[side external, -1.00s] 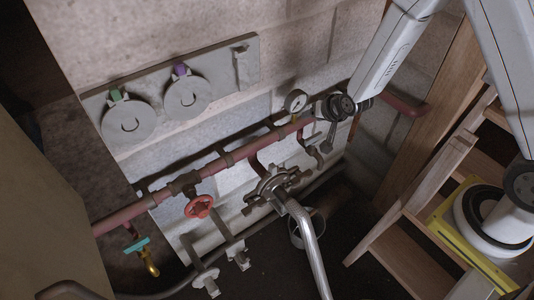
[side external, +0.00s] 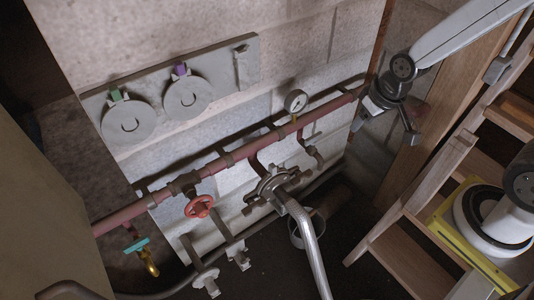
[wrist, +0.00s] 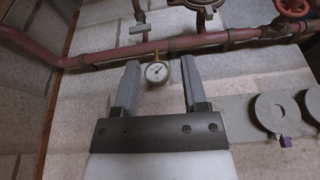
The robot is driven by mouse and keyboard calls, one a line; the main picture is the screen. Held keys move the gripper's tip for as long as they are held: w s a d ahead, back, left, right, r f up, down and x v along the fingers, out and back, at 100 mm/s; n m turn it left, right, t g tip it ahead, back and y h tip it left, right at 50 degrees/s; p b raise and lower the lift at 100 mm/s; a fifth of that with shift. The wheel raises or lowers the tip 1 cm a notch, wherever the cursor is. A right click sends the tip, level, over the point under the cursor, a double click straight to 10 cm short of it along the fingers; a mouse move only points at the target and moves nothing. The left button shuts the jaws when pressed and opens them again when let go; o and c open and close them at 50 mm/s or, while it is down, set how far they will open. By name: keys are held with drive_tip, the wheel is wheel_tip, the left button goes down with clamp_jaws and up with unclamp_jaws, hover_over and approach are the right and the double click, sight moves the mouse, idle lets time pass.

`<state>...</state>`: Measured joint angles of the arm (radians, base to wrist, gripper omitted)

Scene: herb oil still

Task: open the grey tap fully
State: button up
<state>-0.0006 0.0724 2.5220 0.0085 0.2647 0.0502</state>
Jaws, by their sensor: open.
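The grey tap (side external: 315,152) hangs from a short branch under the red pipe, right of centre in the side view. In the wrist view it shows near the top edge, and its grey bar handle (wrist: 144,29) appears to lie across the branch; the exact turn of the handle is hard to tell. My gripper (side external: 374,104) is to the right of the tap in the side view, apart from it. In the wrist view my gripper (wrist: 160,63) is open with nothing between its fingers. The tap lies beyond the fingertips, above the left finger.
A round gauge (side external: 296,101) stands on the red pipe (side external: 236,156) near the tap. A red handwheel (side external: 199,206), a teal-handled tap (side external: 136,246) and a silver hose (side external: 307,240) are further left or lower. A wooden ladder-like frame (side external: 440,185) stands at right.

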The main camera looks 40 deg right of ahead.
drive_tip(key=shift+s, duration=1.15)
drive_tip(key=m+g, duration=0.3)
drive_tip(key=m, duration=1.4)
hover_over(314, 136)
wheel_tip(314, 136, down, 20)
drive_tip(key=shift+s+a+f, duration=0.1)
drive_tip(key=shift+s+a, duration=0.05)
drive_tip(key=shift+f, duration=0.35)
drive_tip(key=shift+f, duration=3.9)
